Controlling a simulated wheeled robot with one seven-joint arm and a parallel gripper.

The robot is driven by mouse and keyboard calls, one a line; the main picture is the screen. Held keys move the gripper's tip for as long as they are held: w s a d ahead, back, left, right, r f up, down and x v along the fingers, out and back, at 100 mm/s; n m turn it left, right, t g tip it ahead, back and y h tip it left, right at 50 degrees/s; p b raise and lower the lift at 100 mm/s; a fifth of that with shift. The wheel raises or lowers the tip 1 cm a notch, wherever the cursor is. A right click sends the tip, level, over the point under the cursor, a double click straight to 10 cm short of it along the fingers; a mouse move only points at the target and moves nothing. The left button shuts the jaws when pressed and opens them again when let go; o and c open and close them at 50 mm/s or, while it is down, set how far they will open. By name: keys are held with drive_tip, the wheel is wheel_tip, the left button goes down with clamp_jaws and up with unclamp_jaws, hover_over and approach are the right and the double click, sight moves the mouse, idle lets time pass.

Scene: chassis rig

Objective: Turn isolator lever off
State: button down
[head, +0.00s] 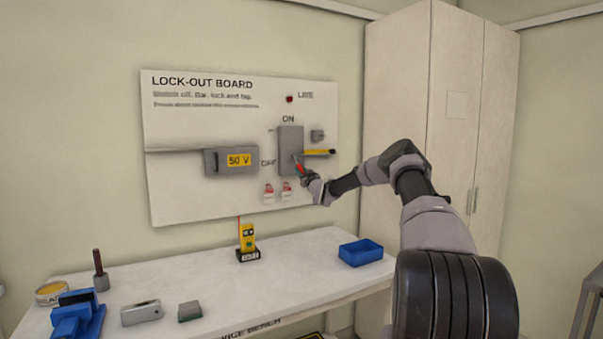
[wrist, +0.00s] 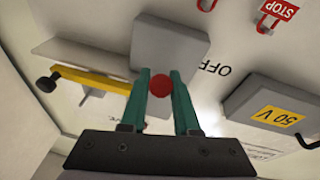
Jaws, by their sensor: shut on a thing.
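The isolator is a grey box (head: 290,140) on the lock-out board, with ON above it and OFF at its left side. Its red lever (head: 298,168) shows at the lower part of the box, beside my gripper (head: 304,175). In the wrist view, the round red lever end (wrist: 159,85) sits between the green fingers of my gripper (wrist: 161,80), which is shut on it. The grey box (wrist: 170,42) lies just beyond the fingertips. The lever's shaft is mostly hidden, so its exact angle is hard to tell.
A yellow bar with a black knob (head: 319,152) juts out right of the isolator. A grey 50 V box (head: 231,160) is at its left. Red tags (head: 286,188) hang below. A red lamp (head: 290,99) is above. The bench (head: 220,285) carries a yellow tester (head: 247,238) and blue tray (head: 361,252).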

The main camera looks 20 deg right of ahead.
drive_tip(key=c, duration=0.6)
unclamp_jaws()
drive_tip(key=shift+c, duration=0.2)
drive_tip(key=v, duration=1)
drive_tip(key=shift+s, duration=0.35)
drive_tip(key=shift+f, duration=0.1)
